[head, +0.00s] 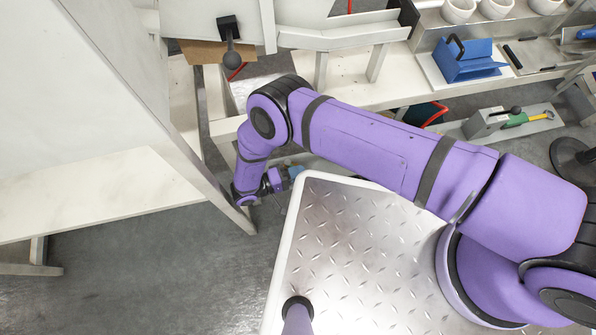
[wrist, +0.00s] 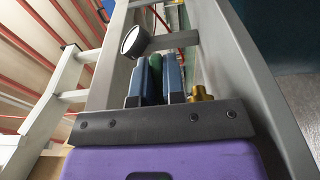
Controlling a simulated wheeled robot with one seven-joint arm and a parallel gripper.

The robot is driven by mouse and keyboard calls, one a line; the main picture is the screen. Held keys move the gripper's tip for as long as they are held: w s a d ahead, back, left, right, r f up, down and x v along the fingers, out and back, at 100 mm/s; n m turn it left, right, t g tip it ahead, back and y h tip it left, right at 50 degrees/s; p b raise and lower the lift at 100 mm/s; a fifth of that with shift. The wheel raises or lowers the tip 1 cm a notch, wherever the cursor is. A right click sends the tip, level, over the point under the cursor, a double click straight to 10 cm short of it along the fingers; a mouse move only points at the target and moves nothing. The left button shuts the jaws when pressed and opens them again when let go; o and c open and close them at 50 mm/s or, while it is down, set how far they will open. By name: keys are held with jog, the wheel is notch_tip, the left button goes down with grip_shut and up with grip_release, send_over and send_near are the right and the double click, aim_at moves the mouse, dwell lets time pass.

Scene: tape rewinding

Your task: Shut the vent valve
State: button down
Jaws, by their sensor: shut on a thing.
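The vent valve shows a green handle (wrist: 155,68) in the wrist view, with a brass fitting (wrist: 201,94) just to its right. My gripper (wrist: 157,80) has its two dark blue fingers closed on either side of the green handle. The fingers hide part of the handle, and I cannot tell its exact angle. In the head view, my gripper (head: 287,178) is low beside the grey frame, left of my base, and the valve cannot be made out there.
A round gauge (wrist: 133,41) stands just beyond the fingers. Grey metal rails (wrist: 245,85) run close on the right. In the head view, a white bench (head: 110,185) is on the left, and a blue box (head: 467,62) is on the back bench.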

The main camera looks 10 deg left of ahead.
jog(key=c, duration=1.5)
grip_release()
jog(key=shift+f, duration=0.1)
